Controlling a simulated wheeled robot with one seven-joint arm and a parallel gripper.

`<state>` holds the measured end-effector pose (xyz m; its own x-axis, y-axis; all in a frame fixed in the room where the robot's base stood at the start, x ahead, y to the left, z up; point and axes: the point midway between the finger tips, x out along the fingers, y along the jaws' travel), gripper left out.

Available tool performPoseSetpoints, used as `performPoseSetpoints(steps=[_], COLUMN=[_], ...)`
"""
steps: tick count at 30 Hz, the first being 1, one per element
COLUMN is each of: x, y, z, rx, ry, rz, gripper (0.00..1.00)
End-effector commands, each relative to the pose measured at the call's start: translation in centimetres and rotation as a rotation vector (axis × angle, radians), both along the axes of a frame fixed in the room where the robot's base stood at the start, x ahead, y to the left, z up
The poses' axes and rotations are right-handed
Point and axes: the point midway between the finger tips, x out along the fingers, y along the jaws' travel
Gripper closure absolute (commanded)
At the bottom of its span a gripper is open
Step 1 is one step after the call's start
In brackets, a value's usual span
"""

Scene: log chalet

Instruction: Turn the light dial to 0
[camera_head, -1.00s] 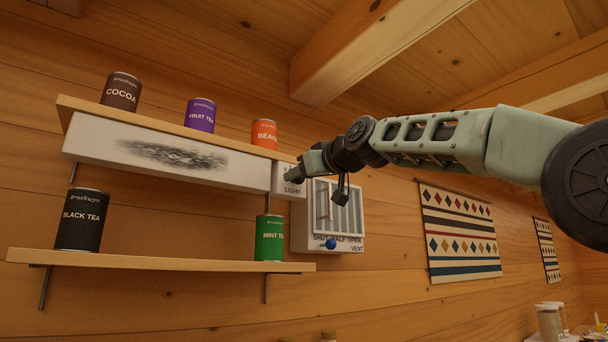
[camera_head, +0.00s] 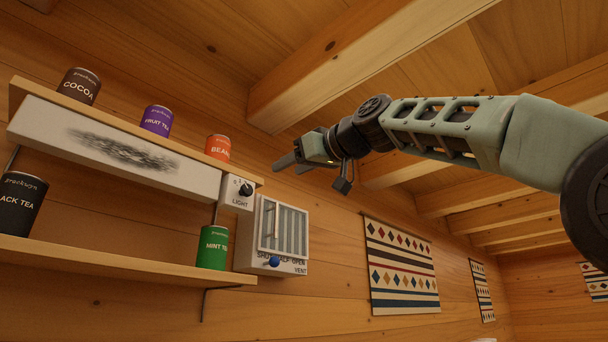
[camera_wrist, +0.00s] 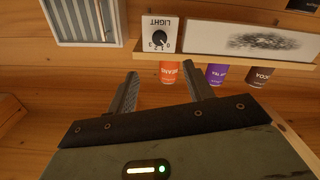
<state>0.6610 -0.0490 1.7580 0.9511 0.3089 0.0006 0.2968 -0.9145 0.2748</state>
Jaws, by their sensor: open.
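The light dial (camera_head: 246,190) is a black round knob on a small white box marked LIGHT, at the right end of the long white panel. It also shows in the wrist view (camera_wrist: 158,38), upside down, with a 3 and a 0 at either side below it. I cannot tell for sure which number its pointer meets. My gripper (camera_head: 285,164) is open and empty, apart from the dial, up and to its right in the head view. In the wrist view both fingers (camera_wrist: 160,80) stand apart, with the dial beyond the gap between their tips.
An orange BEANS can (camera_head: 218,147), a purple can (camera_head: 157,120) and a cocoa can (camera_head: 81,86) stand on the upper shelf near the dial. A white vent box (camera_head: 272,236) with a blue knob hangs to the dial's lower right. A green can (camera_head: 212,247) stands below.

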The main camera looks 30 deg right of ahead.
Motion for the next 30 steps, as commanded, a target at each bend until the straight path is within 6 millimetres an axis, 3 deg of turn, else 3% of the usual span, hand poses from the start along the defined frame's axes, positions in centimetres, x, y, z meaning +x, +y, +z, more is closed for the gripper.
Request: performPoseSetpoints(steps=[3,9,27,30], x=[-1.6,-2.6,-2.6,-1.8], y=[-0.5,-0.9,-0.9,-0.3], z=[-0.1,0.0,0.0,-1.4], rx=[0.000,0.000,0.000,0.007], ry=[-0.001,0.000,0.000,0.036], rz=[-0.001,-0.001,0.000,0.010], gripper=[0.48,0.48,0.48,0.48])
